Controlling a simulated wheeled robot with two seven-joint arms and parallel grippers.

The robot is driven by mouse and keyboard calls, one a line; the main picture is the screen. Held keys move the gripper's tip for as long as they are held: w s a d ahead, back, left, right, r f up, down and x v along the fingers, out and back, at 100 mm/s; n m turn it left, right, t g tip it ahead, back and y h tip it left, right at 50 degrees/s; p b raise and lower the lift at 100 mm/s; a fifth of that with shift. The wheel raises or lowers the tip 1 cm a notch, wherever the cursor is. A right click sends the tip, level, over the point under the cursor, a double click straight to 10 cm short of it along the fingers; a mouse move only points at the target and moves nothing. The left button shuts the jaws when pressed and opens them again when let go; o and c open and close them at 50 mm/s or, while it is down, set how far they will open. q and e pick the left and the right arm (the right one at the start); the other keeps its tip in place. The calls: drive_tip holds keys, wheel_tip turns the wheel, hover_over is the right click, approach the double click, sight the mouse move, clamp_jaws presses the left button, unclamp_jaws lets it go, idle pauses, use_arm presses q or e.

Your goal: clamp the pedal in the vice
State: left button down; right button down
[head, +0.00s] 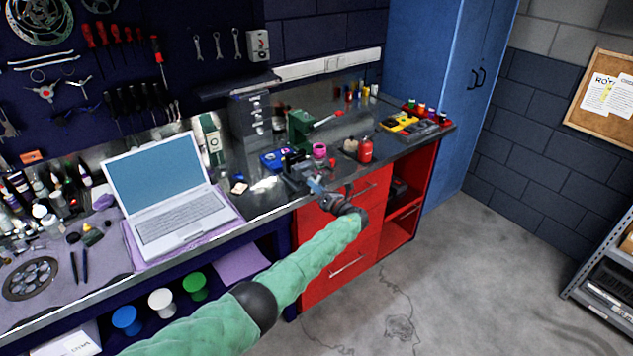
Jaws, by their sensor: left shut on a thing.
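My left gripper (314,184) reaches over the front edge of the workbench, at the end of my green-sleeved arm. It is shut on a small dark thing (293,168) that looks like the pedal, though its outline is hard to make out at this size. A green tool with a red handle (300,128), which looks like the vice, stands on the bench just behind. The held thing appears in front of it and apart from it. I cannot see whether its jaws are open. My right gripper is not in view.
An open laptop (180,205) stands to the left of the gripper. A blue box (275,160), a pink roll (319,151) and a red bottle (365,151) are close by on the bench. Red drawers (345,235) are below.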

use_arm(q)
drive_tip(key=m+p, duration=0.2)
drive_tip(key=m, duration=0.2)
drive_tip(key=shift+s+r+t+h+p, duration=0.1)
drive_tip(key=shift+t+h+p, duration=0.2)
drive_tip(key=shift+t+p, duration=0.1)
drive_tip(key=shift+s+m+t+h+p, duration=0.1)
drive_tip(key=shift+m+t+h+p, duration=0.3)
drive_tip(key=shift+m, duration=0.6)
drive_tip(key=shift+m+t+h+p, duration=0.1)
drive_tip(key=shift+m+t+p, duration=0.1)
drive_tip(key=shift+m+p, duration=0.6)
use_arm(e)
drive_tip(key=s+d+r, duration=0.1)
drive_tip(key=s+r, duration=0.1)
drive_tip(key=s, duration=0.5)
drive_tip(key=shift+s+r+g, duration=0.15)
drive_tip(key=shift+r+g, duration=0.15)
use_arm(q)
drive_tip(key=shift+m, duration=0.4)
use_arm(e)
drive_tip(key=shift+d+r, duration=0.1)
use_arm(q)
drive_tip(key=shift+m, duration=0.6)
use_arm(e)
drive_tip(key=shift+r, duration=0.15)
